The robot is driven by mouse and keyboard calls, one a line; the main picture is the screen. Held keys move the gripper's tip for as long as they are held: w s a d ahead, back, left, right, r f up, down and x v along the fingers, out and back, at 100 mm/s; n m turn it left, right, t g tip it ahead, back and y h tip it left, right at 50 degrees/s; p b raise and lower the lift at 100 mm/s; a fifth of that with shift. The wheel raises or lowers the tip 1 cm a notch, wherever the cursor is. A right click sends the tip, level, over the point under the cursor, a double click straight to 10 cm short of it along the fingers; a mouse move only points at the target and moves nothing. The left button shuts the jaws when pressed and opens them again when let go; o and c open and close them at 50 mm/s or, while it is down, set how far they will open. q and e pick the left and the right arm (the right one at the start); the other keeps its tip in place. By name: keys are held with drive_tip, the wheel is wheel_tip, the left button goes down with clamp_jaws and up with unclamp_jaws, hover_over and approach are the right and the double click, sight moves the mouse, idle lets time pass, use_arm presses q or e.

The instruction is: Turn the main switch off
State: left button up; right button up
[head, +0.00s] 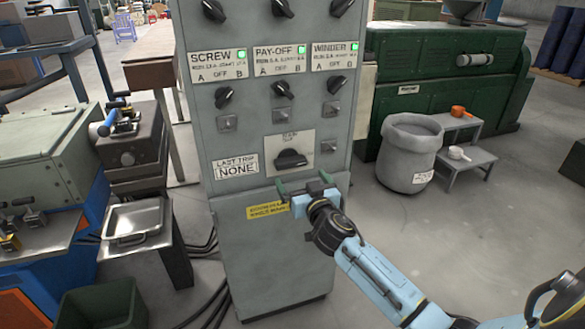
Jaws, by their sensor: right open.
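The main switch (291,158) is a black rotary handle on a pale plate on the front of the grey control cabinet (240,255). Its handle lies roughly horizontal. The plate's lettering is too small to read surely. My right gripper (304,183) is in front of the cabinet, just below the switch plate. Its two greenish fingers are spread apart with nothing seen between them, and it appears apart from the handle. My left gripper is not in view.
Several black knobs and green lamps, marked SCREW, PAY-OFF and WINDER (331,56), sit above the switch. A "LAST TRIP NONE" label (237,168) is to its left. A metal tray (133,220) stands left of the cabinet. A grey bin (407,155) stands right, with open floor in front.

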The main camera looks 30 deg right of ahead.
sight(292, 165)
drive_tip(key=x, duration=0.5)
drive_tip(key=shift+b, duration=0.35)
drive_tip(key=shift+x, duration=0.95)
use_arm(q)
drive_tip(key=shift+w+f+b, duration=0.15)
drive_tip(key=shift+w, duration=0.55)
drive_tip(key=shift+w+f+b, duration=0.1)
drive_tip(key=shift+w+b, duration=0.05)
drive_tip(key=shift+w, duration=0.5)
use_arm(e)
drive_tip(key=shift+w, duration=0.55)
drive_tip(key=shift+c, duration=0.3)
drive_tip(key=c, duration=0.8)
